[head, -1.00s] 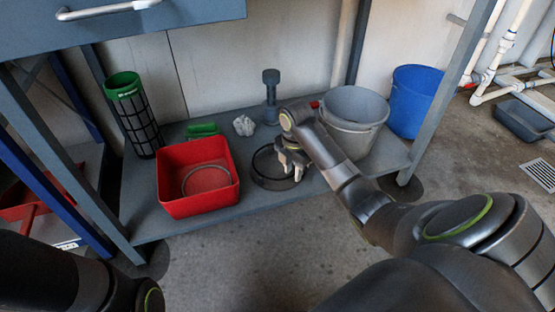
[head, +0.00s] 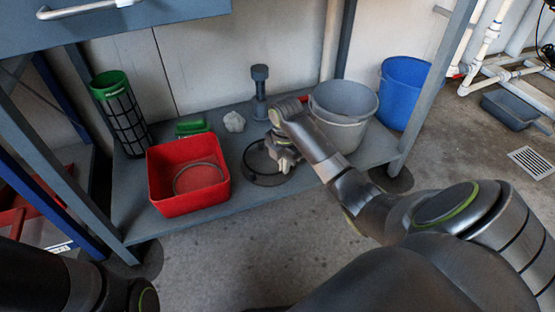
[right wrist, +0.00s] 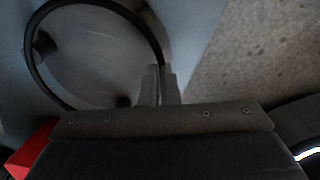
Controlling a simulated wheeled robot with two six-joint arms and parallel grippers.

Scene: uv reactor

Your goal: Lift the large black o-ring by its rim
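The large black o-ring (head: 246,166) is at the front of the grey lower shelf, right of the red bin. In the right wrist view the black o-ring (right wrist: 82,3) shows as a big loop around dark supports. My right gripper (head: 285,164) is at the ring's right side, pointing down. In the right wrist view the two fingers of my right gripper (right wrist: 161,88) are close together, with the rim running in between them. The rim's pinched part is hidden by the fingers. I cannot tell whether the ring is clear of its supports. My left gripper is out of view.
A red bin (head: 187,204) holding a thin ring stands left of the o-ring. Behind are a dark grey pillar-like part (head: 260,90), a white lump (head: 234,122) and a green item (head: 192,127). A grey bucket (head: 343,112) stands at right. The shelf's steel posts flank the space.

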